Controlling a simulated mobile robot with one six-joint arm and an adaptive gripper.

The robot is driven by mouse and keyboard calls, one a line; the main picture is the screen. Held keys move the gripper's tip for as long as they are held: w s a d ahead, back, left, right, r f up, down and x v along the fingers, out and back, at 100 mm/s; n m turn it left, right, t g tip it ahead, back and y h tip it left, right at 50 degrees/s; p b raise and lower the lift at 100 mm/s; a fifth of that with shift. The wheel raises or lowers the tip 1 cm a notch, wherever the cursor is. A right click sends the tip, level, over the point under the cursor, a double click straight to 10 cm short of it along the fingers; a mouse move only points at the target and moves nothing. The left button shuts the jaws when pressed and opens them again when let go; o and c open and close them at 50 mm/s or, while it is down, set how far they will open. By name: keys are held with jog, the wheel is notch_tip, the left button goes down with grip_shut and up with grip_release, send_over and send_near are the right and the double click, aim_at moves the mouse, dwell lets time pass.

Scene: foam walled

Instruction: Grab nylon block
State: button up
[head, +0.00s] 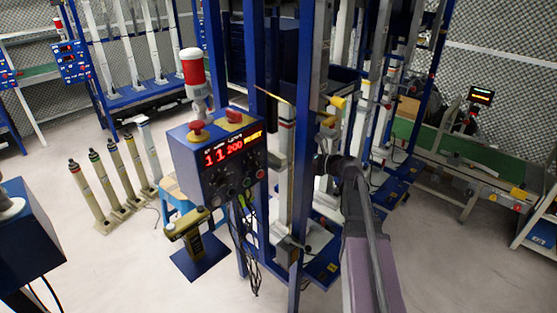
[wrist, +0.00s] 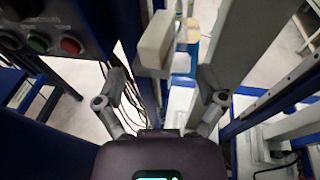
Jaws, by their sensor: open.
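A pale beige block (wrist: 155,40), which looks like the nylon block, is in the upper middle of the wrist view. It sits beyond my fingertips, roughly in line with the gap between them and a little left of its middle. My gripper (wrist: 160,82) is open, with a finger on each side and nothing between them. In the head view my gripper (head: 322,166) is beside a blue upright of the test stand. A greyish block (head: 277,145) shows left of that upright; I cannot tell for sure that it is the same block.
A blue control box (head: 217,160) with red digits and buttons stands left of the gripper; its buttons also show in the wrist view. Cables hang below it. Blue uprights (head: 310,70) stand close to my gripper. Open floor (head: 110,260) lies at the lower left.

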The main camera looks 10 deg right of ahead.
aim_at(286, 159)
jog(key=shift+x, duration=1.55)
jog(key=shift+w+a+f+b, duration=0.2)
jog(key=shift+w+f+b, duration=0.1)
jog(key=shift+b, duration=0.1)
jog(key=shift+b+x, duration=0.6)
jog(key=shift+x, duration=1.55)
jog(key=shift+f, duration=0.15)
grip_shut()
